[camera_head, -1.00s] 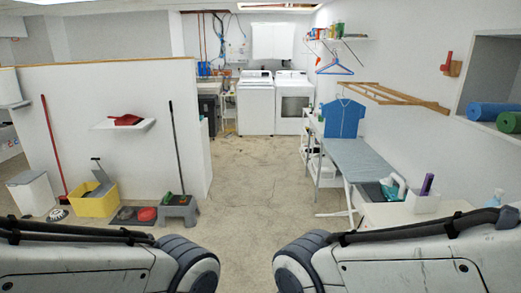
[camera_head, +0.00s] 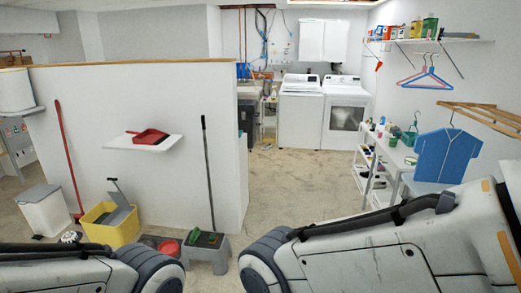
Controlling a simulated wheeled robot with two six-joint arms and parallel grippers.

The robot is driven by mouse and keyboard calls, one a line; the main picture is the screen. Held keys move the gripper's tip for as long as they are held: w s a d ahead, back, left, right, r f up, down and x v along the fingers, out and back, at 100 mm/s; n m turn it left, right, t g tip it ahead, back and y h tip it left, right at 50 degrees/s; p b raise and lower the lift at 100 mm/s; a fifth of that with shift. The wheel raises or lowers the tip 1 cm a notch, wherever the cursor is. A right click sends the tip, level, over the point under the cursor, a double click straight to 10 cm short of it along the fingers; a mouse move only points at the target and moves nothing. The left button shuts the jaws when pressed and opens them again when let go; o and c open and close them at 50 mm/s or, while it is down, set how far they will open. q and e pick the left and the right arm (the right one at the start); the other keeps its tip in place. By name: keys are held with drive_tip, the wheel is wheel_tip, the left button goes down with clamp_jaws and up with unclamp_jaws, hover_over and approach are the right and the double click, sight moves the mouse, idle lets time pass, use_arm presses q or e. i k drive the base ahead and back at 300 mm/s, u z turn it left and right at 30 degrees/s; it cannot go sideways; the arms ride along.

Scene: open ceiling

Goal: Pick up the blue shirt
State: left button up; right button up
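The blue shirt (camera_head: 446,155) hangs upright on a hanger at the right, in front of the wooden rack and above the ironing board, which is mostly hidden behind my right arm. My two arms fill the bottom of the view, and neither gripper shows.
A white shelf unit (camera_head: 377,170) stands left of the shirt. A wooden drying rack (camera_head: 488,114) and hangers (camera_head: 424,76) are on the right wall. A partition wall (camera_head: 120,120), yellow bucket (camera_head: 110,222) and grey step stool (camera_head: 205,249) are at left. The middle floor (camera_head: 297,190) is clear.

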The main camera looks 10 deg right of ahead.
sight(445, 154)
drive_tip(key=z, duration=0.1)
drive_tip(key=i, duration=2.05)
drive_tip(key=z, duration=0.85)
drive_tip(key=i, duration=1.85)
drive_tip(key=z, duration=0.75)
